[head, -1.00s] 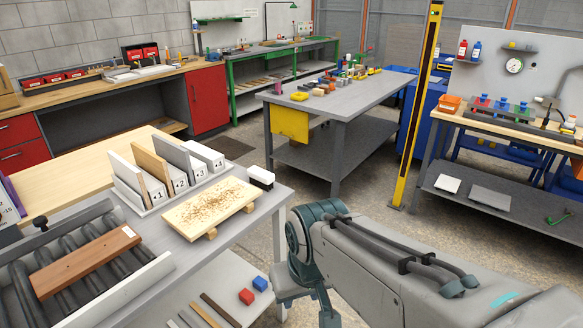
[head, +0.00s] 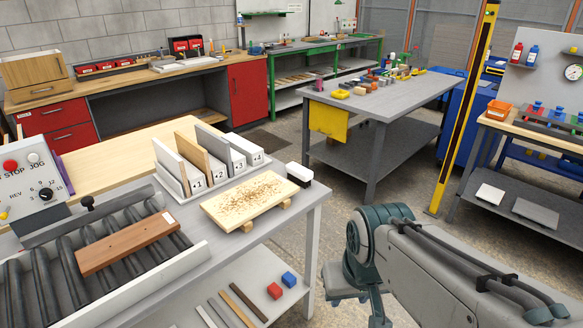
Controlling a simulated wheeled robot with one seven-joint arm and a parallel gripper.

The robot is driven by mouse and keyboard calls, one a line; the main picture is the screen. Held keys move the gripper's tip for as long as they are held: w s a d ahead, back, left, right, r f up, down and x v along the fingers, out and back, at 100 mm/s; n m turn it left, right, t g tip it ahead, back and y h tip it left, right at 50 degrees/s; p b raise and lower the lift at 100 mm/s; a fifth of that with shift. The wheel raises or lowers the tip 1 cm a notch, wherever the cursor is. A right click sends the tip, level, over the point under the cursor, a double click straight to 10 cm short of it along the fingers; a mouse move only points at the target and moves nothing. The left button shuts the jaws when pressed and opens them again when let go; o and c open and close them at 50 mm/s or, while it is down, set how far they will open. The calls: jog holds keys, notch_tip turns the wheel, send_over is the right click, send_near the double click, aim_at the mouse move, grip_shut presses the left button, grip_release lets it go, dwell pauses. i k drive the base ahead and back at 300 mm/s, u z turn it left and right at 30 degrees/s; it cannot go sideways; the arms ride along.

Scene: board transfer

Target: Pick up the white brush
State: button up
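A small brush with a white top and a dark underside, the white brush (head: 299,172), stands on the grey table (head: 300,212) near its right corner. It is just beyond the right end of a light wooden board (head: 222,212) strewn with brown shavings. My arm reaches in from the lower right, with a dark teal joint in front of the table's right side. My gripper's fingertips do not show clearly; the arm's end is low in the picture and partly cut off. The brush is apart from the arm.
Upright boards in a numbered rack (head: 213,160) stand behind the shavings board. A roller conveyor (head: 95,255) with a brown plank (head: 127,243) is at the left. A yellow post (head: 463,110) stands at the right.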

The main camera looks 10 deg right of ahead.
aim_at(301, 176)
jog(key=z, duration=0.55)
jog(key=i, duration=1.7)
jog(key=u, duration=0.65)
